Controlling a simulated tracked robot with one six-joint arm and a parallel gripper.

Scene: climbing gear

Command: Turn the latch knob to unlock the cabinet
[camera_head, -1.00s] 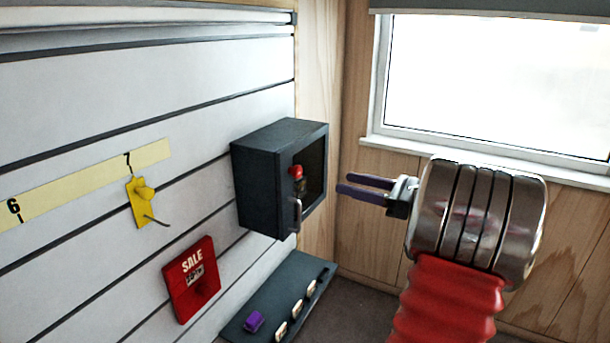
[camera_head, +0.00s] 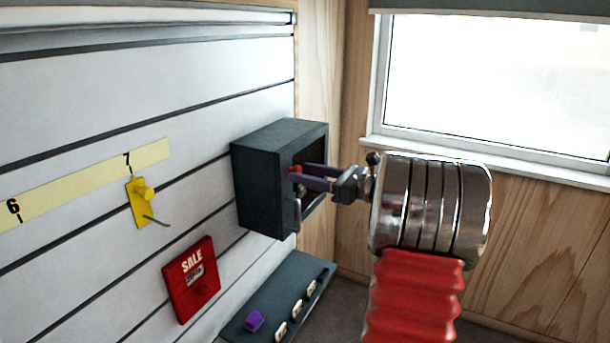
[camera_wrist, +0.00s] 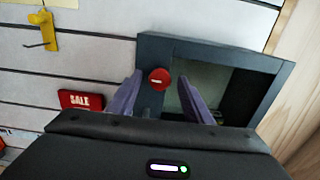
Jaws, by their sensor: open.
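The dark grey cabinet (camera_head: 262,180) is fixed to the white slatted wall, with a silver handle (camera_head: 297,215) at its front. The red latch knob (camera_head: 295,169) sits at the cabinet's front; in the wrist view the red knob (camera_wrist: 160,79) shows between my fingers, nearer the left one. My gripper (camera_head: 308,179) is open, its purple fingers reaching to the cabinet front around the knob's position. In the wrist view my gripper (camera_wrist: 160,92) has a finger on each side of the knob, with a gap visible on the right. I cannot tell whether the left finger touches it.
A yellow hook (camera_head: 142,200) and a red SALE box (camera_head: 193,279) are on the wall left of the cabinet. A dark shelf (camera_head: 262,312) with a purple block (camera_head: 254,321) lies below. A wood wall and window (camera_head: 490,80) stand at right.

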